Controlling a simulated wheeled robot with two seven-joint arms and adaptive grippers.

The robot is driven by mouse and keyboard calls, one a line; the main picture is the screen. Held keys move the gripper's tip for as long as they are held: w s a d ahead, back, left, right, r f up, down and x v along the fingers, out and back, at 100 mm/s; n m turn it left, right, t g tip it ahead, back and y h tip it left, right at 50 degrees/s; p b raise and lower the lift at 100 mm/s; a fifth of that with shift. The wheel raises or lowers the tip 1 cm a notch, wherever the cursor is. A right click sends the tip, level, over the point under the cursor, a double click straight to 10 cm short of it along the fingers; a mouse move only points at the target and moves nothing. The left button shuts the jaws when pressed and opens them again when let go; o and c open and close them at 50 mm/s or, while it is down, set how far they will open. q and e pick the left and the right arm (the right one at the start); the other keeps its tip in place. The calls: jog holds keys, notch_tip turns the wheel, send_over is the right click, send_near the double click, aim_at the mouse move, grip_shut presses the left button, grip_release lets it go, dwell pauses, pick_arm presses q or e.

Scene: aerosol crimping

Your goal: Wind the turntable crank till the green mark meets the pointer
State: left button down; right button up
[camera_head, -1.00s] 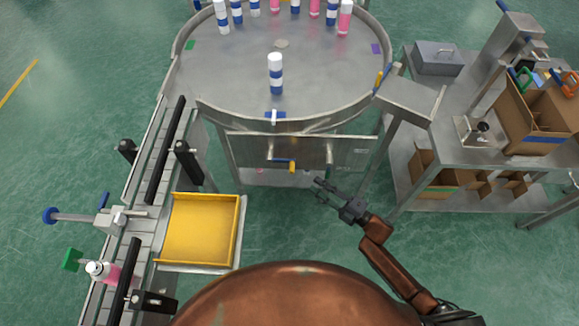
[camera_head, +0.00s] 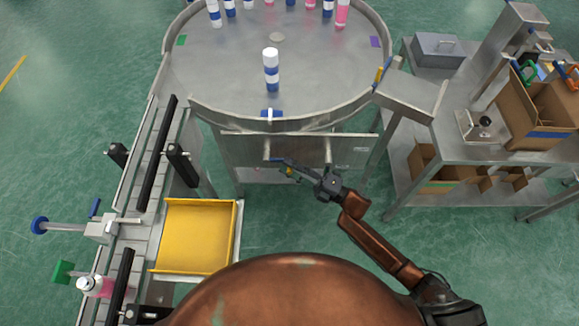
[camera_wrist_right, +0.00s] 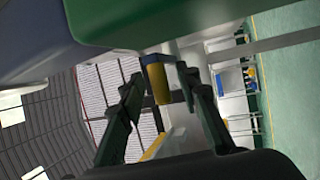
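The round grey turntable (camera_head: 225,75) fills the top middle of the head view. Its green mark (camera_head: 181,40) is at the far left of the top, well away from the blue and white pointer (camera_head: 272,114) at the near rim. A purple mark (camera_head: 376,41) is at the right. The crank is below the front rim, mostly hidden by my right gripper (camera_head: 291,169). In the right wrist view the crank's yellow handle (camera_wrist_right: 158,83) shows between the spread fingers of the right gripper (camera_wrist_right: 165,95), with gaps at both sides. My left gripper is not in view.
Several blue, white and pink bottles stand at the turntable's back; one blue-banded bottle (camera_head: 271,70) stands nearer the pointer. A conveyor (camera_head: 146,190) and yellow tray (camera_head: 196,237) are at the left. A steel bench (camera_head: 440,95) with cardboard boxes is at the right.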

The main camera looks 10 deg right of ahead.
jog(key=shift+w+a, duration=0.15)
grip_shut()
dwell(0.4)
